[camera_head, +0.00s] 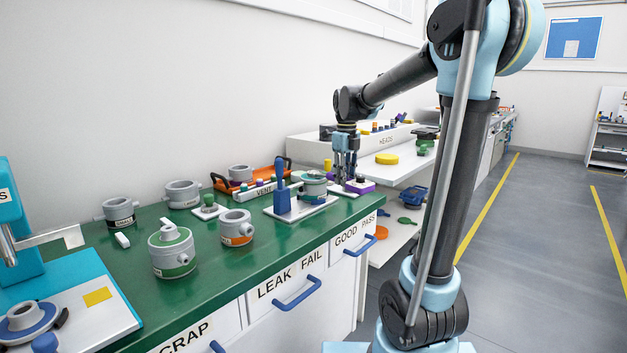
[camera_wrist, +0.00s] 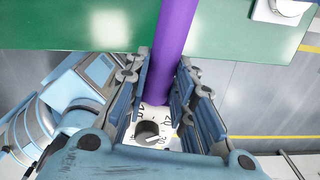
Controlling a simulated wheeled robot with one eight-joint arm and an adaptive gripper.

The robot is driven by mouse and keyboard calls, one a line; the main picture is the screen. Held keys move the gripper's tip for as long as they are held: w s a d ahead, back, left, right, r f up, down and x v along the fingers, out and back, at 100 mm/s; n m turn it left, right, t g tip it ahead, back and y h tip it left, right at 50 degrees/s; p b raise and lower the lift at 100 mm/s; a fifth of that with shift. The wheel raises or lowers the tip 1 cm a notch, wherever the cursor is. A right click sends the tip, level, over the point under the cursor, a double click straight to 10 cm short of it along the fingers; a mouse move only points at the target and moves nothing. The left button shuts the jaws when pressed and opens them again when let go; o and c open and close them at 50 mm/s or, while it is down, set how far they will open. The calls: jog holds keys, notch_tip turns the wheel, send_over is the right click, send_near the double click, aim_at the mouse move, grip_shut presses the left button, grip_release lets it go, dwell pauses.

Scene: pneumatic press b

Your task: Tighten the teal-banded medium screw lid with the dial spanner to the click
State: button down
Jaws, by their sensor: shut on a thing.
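My gripper (camera_head: 346,165) is at the far right end of the green bench, pointing down. In the wrist view its two fingers (camera_wrist: 164,62) stand either side of a long purple bar and are shut on it. The bar looks like the handle of the dial spanner (camera_wrist: 176,25). A white dial face with numbers and a dark knob (camera_wrist: 148,129) shows between the finger bases. A grey canister with a greenish-teal band (camera_head: 314,184) stands on a white plate with a blue upright lever (camera_head: 282,194), left of my gripper. Its lid detail is too small to read.
Several grey canisters stand on the green bench (camera_head: 125,265), including a green-banded one (camera_head: 172,258) and an orange-banded one (camera_head: 236,230). An orange tray (camera_head: 268,176) and a VENT rack (camera_head: 262,191) lie behind. A teal press (camera_head: 20,235) is at left. Floor at right is open.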

jog(key=shift+w+d+n, duration=0.65)
jog(key=shift+w+n, duration=0.15)
jog(key=shift+w, duration=0.1)
dwell(1.0)
jog(key=c, duration=1.9)
grip_release()
jog(key=shift+c, duration=0.2)
grip_shut()
jog(key=shift+w+d, duration=0.15)
jog(key=shift+d, duration=0.15)
